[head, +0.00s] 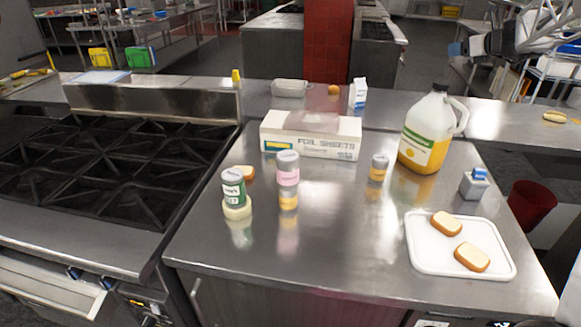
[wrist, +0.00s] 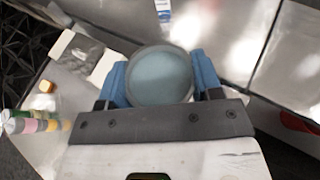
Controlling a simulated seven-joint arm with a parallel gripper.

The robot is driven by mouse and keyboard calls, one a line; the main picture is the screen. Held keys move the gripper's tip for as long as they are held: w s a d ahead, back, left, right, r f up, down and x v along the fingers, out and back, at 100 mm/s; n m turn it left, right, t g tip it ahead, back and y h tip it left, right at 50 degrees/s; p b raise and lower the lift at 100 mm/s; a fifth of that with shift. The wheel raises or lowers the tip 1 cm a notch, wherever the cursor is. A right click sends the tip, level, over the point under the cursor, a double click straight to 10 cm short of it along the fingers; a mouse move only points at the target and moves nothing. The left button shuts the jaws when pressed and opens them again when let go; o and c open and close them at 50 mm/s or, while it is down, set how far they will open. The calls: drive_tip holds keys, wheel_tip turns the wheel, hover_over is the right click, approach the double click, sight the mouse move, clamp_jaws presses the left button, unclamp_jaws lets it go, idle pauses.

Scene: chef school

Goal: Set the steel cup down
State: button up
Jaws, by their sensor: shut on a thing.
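In the wrist view, my gripper (wrist: 160,82) has its two blue fingers on opposite sides of a round grey steel cup (wrist: 160,72). The fingers are shut on the cup, and its round rim and pale bluish inside face the camera. In the head view, my gripper (head: 468,46) shows at the top right, high above the counter's right side. The cup is hard to make out there. The steel counter (head: 340,235) lies below, and the cup appears held clear of it.
The counter holds a foil sheets box (head: 311,138), a juice jug (head: 428,130), several jars, and a white board (head: 430,262) with bread slices. A grey block with a blue top (head: 474,184) stands at the right. The counter's front middle is bare. A stove (head: 120,165) stands left.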

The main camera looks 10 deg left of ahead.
drive_tip(key=s+a+n+g+y, duration=0.2)
drive_tip(key=s+a+n, duration=0.1)
drive_tip(key=a, duration=1)
drive_tip(key=s+a+n+g+y, duration=0.2)
drive_tip(key=s+a, duration=0.2)
drive_tip(key=a, duration=1)
drive_tip(key=s+a+n+g+y, duration=0.1)
drive_tip(key=s+a+n+g, duration=0.15)
drive_tip(key=s+a, duration=0.65)
drive_tip(key=s+a+n+g+y, duration=0.1)
drive_tip(key=s+a+n+g, duration=0.2)
drive_tip(key=a, duration=0.9)
wheel_tip(320, 180, down, 26)
drive_tip(key=shift+s+m, duration=0.35)
drive_tip(key=shift+s, duration=0.1)
drive_tip(key=shift+f, duration=0.1)
drive_tip(key=shift+f, duration=3.1)
drive_tip(key=shift+f, duration=1.85)
